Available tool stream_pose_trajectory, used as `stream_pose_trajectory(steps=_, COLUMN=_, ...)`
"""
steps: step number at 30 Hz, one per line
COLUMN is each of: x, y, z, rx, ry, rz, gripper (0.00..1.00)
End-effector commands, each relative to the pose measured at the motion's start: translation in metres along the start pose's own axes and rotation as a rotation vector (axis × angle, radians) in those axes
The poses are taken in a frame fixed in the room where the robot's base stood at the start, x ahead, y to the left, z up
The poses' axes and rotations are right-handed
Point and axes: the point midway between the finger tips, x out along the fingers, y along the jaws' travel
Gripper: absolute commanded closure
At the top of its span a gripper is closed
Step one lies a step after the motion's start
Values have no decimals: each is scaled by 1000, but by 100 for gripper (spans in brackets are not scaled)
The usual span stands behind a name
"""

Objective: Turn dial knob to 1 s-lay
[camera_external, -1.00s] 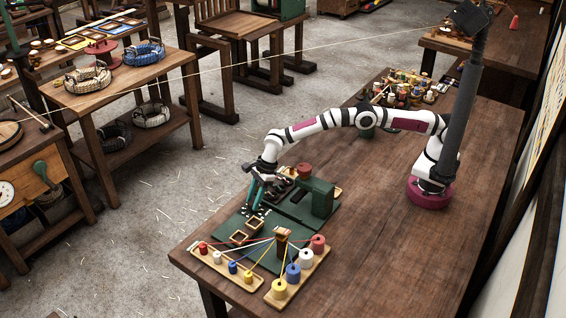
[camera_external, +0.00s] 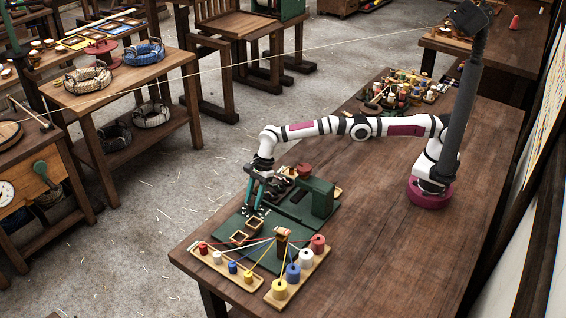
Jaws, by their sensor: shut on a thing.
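My gripper (camera_external: 254,208) points down at the back left part of the green machine plate (camera_external: 242,258), behind two small open wooden boxes. Its teal fingers are shut on the small dial knob there, which they and the low resolution mostly hide. Pale marks show on the plate by the fingertips. I cannot read the dial's labels or tell which setting the knob points to.
A green block-shaped housing (camera_external: 318,197) stands to the right of my gripper. In front, colored spools on wooden trays (camera_external: 240,277) feed strands to a wooden post (camera_external: 281,241). Several bottles (camera_external: 405,95) stand farther back. The right side of the table (camera_external: 390,255) is clear.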

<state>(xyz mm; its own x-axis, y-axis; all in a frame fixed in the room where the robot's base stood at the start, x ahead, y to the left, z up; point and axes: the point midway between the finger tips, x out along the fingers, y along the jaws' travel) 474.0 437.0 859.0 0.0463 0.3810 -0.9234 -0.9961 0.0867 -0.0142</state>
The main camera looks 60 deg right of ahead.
Motion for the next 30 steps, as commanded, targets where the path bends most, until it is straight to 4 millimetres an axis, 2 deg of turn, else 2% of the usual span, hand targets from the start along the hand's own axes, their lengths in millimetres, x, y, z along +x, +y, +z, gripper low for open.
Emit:
stream_pose_trajectory(steps=2, x=0, y=0, z=-1, rx=3, ry=3, rz=3, gripper=100)
stream_pose_trajectory(steps=3, x=0, y=0, z=-1, rx=3, ry=3, rz=3, gripper=55)
stream_pose_trajectory(steps=7, x=0, y=0, z=-1, rx=2, ry=2, rz=2, gripper=32)
stream_pose_trajectory(steps=16, x=-1, y=0, z=0, rx=2, ry=1, rz=1, gripper=31)
stream_pose_trajectory(steps=20, x=-12, y=-1, z=1, rx=1, ry=1, rz=0, gripper=31)
stream_pose_trajectory(steps=23, x=-31, y=0, z=0, rx=2, ry=0, rz=-1, gripper=31)
stream_pose_trajectory(steps=30, x=-110, y=0, z=0, rx=2, ry=0, rz=-2, gripper=31)
